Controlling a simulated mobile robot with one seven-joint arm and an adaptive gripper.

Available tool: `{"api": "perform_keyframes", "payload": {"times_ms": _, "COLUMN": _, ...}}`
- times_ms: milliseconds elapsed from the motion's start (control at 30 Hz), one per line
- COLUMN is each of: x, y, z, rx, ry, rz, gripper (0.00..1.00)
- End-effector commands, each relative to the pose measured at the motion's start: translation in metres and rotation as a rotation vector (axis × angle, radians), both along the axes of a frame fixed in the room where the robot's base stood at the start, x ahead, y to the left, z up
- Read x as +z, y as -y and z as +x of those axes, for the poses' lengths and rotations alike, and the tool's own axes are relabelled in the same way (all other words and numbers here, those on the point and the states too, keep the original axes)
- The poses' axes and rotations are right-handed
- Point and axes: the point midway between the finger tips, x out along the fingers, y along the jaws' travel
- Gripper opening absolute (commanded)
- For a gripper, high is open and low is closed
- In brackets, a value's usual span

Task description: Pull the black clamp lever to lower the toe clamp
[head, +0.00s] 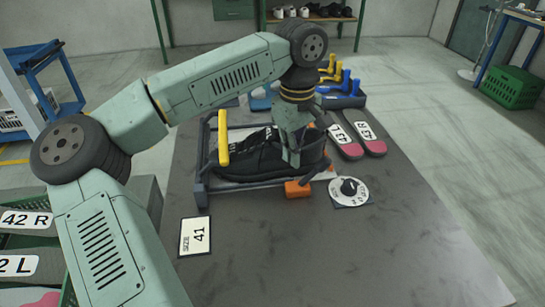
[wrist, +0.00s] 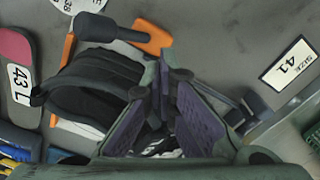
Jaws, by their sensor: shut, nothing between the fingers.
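The black clamp lever (head: 319,172) rises at a slant from an orange block (head: 297,189) at the front right of the fixture. In the wrist view its thick black handle (wrist: 95,28) points left from the orange piece. A yellow bar (head: 223,138), perhaps the toe clamp, stands over the left end of the fixture frame (head: 203,185). A black shoe (head: 262,158) lies in the fixture. My gripper (head: 291,160) is over the shoe, left of the lever. In the wrist view its purple-padded fingers (wrist: 163,75) are shut and empty, apart from the lever.
A size 41 card (head: 195,236) lies in front. Pink-ended insoles (head: 362,138) and a rack with blue and yellow handles (head: 343,100) are behind right. The table's front right is clear.

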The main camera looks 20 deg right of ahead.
Motion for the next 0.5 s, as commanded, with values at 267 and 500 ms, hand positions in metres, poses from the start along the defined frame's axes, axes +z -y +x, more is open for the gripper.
{"api": "perform_keyframes", "payload": {"times_ms": 267, "x": 0.026, "y": 0.0, "z": 0.0, "rx": 0.0, "ry": 0.0, "rz": 0.0, "gripper": 0.0}}
{"api": "perform_keyframes", "payload": {"times_ms": 500, "x": 0.045, "y": 0.0, "z": 0.0, "rx": 0.0, "ry": 0.001, "rz": 0.0, "gripper": 0.0}}
